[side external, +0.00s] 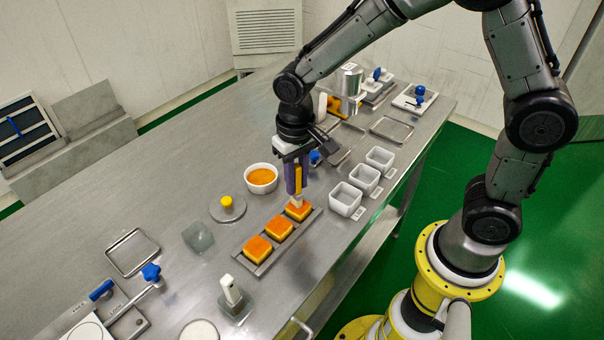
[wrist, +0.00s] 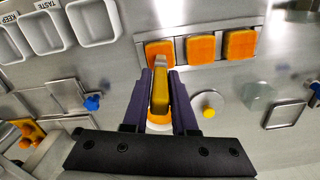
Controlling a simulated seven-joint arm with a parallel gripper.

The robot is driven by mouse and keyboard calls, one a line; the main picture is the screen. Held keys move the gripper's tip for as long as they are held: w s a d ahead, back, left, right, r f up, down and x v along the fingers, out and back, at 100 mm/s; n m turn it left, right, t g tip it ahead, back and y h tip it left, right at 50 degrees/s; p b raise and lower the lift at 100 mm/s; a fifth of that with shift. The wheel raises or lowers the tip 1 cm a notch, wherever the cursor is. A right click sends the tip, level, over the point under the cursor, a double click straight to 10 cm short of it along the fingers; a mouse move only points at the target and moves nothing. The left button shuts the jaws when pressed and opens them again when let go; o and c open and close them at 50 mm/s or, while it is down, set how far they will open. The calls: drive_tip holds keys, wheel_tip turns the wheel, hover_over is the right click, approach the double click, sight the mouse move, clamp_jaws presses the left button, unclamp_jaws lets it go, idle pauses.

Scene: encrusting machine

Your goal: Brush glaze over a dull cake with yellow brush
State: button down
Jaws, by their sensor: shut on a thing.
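My gripper (side external: 294,178) is shut on the yellow brush (side external: 298,180), with a purple finger on each side of it. The brush also shows in the wrist view (wrist: 159,93), its pale bristle end pointing at a cake. Three square cakes with orange tops sit in a row on a metal tray (side external: 253,236). The bristles are over or touching the end cake (side external: 299,210) nearest the white cups; I cannot tell which. The middle cake (side external: 279,228) and the other end cake (side external: 257,249) are clear. A white bowl of orange glaze (side external: 261,178) stands beside the tray, partly hidden behind my gripper in the wrist view.
Several white square cups (side external: 345,199) stand right of the tray. A round metal lid with a yellow knob (side external: 227,206) and a clear block (side external: 198,237) lie to its left. A white-handled tool (side external: 232,291) stands in front. The table's left side is largely bare.

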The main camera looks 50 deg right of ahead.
drive_tip(key=a, duration=0.3)
drive_tip(key=shift+a, duration=0.15)
wheel_tip(320, 180, up, 8)
idle(0.5)
idle(0.4)
